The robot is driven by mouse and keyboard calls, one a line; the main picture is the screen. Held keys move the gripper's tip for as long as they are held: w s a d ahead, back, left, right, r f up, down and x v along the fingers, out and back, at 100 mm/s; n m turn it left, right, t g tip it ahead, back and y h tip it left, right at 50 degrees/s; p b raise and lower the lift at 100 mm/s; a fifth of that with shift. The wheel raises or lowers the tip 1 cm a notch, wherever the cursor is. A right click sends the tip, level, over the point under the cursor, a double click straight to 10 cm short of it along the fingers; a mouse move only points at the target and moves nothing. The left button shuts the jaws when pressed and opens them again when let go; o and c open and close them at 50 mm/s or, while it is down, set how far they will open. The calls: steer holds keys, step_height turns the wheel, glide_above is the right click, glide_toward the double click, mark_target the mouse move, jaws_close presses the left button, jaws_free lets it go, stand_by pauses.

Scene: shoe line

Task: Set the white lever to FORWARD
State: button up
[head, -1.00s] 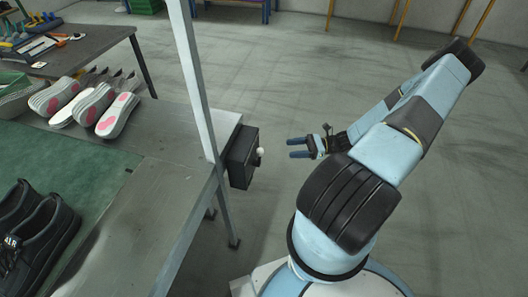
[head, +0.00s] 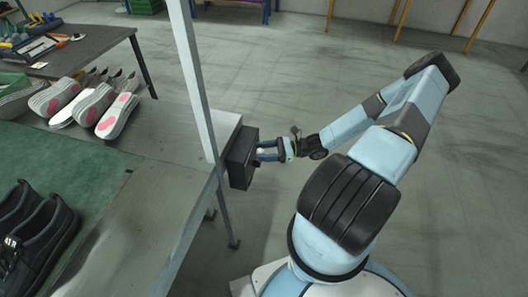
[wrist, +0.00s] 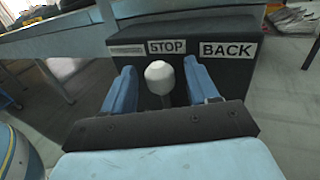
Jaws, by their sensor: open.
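The white lever (wrist: 160,77) has a rounded white knob on a dark stem. In the wrist view it stands between the two blue fingers of my gripper (wrist: 160,85), with a gap visible on each side. The gripper is open. The lever projects from a black control box (wrist: 230,75), whose labels read STOP above the lever and BACK to the right. A third label at the left is too blurred to read. The knob lines up roughly below STOP. In the head view my gripper (head: 268,151) is at the face of the black box (head: 238,160); the knob is largely hidden by the fingers.
The box is fixed at the end of the grey workbench (head: 170,140), beside an upright metal post (head: 196,80). Shoe soles (head: 118,115) and dark shoes (head: 35,230) lie on the bench. The floor to the right is clear.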

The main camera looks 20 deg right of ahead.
jaws_close()
stand_by(0.5)
